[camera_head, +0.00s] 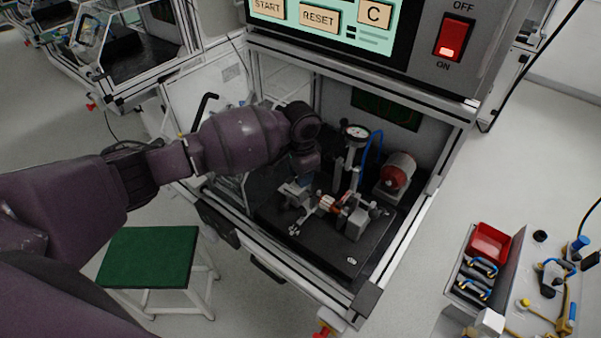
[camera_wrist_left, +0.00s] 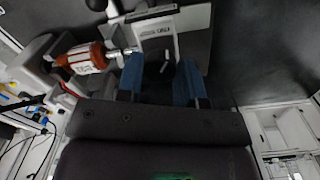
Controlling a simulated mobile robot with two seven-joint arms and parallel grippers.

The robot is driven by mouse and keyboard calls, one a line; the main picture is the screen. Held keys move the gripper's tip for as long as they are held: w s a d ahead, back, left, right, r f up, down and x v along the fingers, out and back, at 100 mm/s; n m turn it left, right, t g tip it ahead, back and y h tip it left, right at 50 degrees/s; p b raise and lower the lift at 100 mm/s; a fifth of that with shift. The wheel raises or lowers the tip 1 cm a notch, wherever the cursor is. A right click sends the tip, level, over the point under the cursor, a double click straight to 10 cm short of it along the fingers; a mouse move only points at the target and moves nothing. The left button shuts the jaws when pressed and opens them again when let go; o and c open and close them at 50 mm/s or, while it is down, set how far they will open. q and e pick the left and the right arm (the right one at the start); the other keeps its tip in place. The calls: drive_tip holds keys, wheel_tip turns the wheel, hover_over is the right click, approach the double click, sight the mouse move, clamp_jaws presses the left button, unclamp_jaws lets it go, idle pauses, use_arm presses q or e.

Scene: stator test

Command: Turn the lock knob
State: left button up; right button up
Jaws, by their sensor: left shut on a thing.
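My left gripper (camera_head: 303,166) reaches into the test station from the left and sits at the left end of the fixture (camera_head: 295,193). In the left wrist view its two blue fingers (camera_wrist_left: 161,82) are on either side of a small dark part (camera_wrist_left: 166,60), which I take to be the lock knob, in front of a grey labelled block (camera_wrist_left: 153,32). The fingers and shadow hide most of this part, so its turn angle cannot be told. My right gripper is not in view.
A dial gauge (camera_head: 356,132) on a post and a red-ended motor (camera_head: 398,172) stand behind the fixture. The station's frame and the control panel with a lit red switch (camera_head: 453,38) enclose the space.

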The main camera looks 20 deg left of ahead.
use_arm(q)
drive_tip(key=shift+m, duration=0.8)
drive_tip(key=o, duration=0.9)
wheel_tip(320, 180, up, 11)
drive_tip(key=shift+f+b, duration=0.1)
drive_tip(key=shift+b, duration=0.3)
